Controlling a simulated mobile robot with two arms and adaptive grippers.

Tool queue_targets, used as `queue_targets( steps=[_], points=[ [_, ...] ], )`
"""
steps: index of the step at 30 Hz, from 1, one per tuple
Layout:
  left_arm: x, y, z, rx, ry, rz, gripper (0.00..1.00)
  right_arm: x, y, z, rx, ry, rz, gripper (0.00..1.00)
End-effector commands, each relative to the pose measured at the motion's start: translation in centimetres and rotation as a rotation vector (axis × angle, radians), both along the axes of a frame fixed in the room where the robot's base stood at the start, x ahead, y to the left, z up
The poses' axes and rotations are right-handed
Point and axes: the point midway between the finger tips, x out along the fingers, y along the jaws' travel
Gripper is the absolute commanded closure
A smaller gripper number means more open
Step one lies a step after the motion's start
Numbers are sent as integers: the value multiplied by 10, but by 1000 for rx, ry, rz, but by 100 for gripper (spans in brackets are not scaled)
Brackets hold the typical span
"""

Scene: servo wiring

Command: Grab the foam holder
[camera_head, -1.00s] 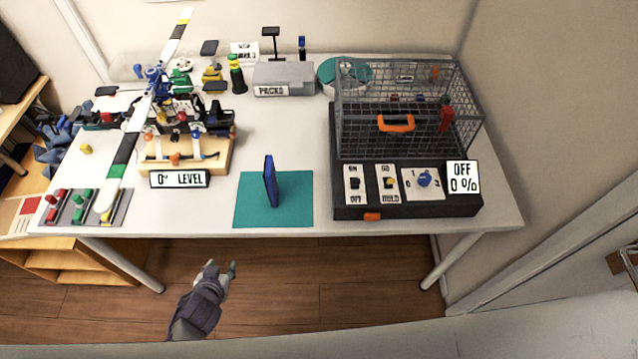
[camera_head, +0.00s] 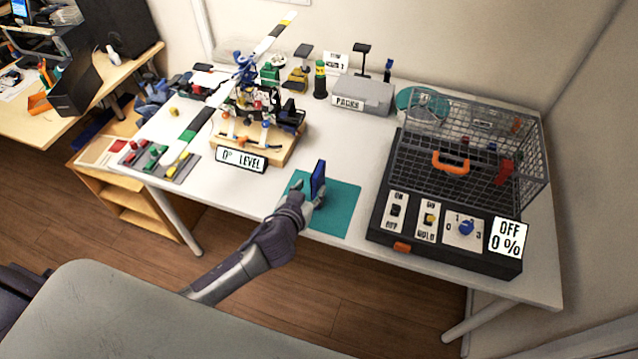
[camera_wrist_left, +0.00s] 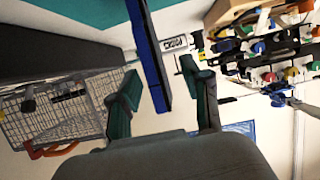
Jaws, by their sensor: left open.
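A thin blue upright piece (camera_head: 319,178), which I take to be the foam holder, stands on the teal mat (camera_head: 341,211) near the table's front edge. My left gripper (camera_head: 307,193) is open at its left side and hides its lower part. In the left wrist view the blue piece (camera_wrist_left: 149,50) reaches down between the two spread dark green fingers of my left gripper (camera_wrist_left: 165,97). Gaps show on both sides, so the fingers do not seem to touch it. My right gripper is not in view.
A black control box (camera_head: 385,233) with a wire cage (camera_head: 480,150) stands close to the right of the mat. A wooden base (camera_head: 283,152) with a rotor mechanism and level sign stands behind left. A grey box (camera_head: 364,96) sits at the back. White table shows between them.

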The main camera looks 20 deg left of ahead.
Motion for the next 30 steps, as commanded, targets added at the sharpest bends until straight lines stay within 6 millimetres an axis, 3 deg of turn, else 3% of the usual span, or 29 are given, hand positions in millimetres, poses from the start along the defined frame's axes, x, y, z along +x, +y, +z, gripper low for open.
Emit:
queue_targets(
  steps=[12, 23, 30],
  points=[
    [40, -9, -20, 2, 0, 0, 52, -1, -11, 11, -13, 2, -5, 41],
    [47, -9, -25, 1, 2, -1, 52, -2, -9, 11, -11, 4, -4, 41],
    [46, -9, -25, 1, 2, 0, 92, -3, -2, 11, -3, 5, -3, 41]
  ],
)
